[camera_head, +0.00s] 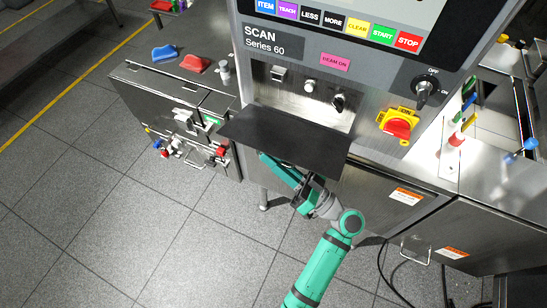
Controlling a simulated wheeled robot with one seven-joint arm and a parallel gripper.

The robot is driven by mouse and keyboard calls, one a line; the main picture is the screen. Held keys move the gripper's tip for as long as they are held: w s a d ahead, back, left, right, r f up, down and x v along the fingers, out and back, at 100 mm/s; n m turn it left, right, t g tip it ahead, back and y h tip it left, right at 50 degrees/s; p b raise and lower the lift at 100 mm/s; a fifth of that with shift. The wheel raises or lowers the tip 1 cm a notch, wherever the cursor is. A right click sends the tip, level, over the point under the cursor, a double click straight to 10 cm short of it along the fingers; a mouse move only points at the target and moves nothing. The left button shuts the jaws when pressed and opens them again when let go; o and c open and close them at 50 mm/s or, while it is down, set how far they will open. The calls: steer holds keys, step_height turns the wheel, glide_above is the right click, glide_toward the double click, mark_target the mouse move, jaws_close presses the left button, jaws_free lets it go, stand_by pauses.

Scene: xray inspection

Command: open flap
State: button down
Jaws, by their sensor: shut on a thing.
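The flap (290,138) is a dark flat panel on the front of the scanner, below its row of knobs. It sticks out from the machine, raised, with its outer edge toward me. My gripper (268,160), teal and dark, is at the underside of the flap's front edge, coming from below. It is shut on the flap. The flap partly hides the fingertips, so the exact contact is not clear.
The scanner panel (340,45) has coloured buttons. A red and yellow switch (398,127) and a key switch (424,90) sit right of the flap. Metal cabinets (390,190) flank it. Cables (395,275) lie on the floor at right. Floor at left is clear.

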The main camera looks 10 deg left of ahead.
steer(key=c, duration=1.9)
jaws_free()
steer(key=v, duration=1)
steer(key=shift+s+d, duration=0.2)
steer(key=shift+d, duration=0.2)
steer(key=shift+f, duration=0.1)
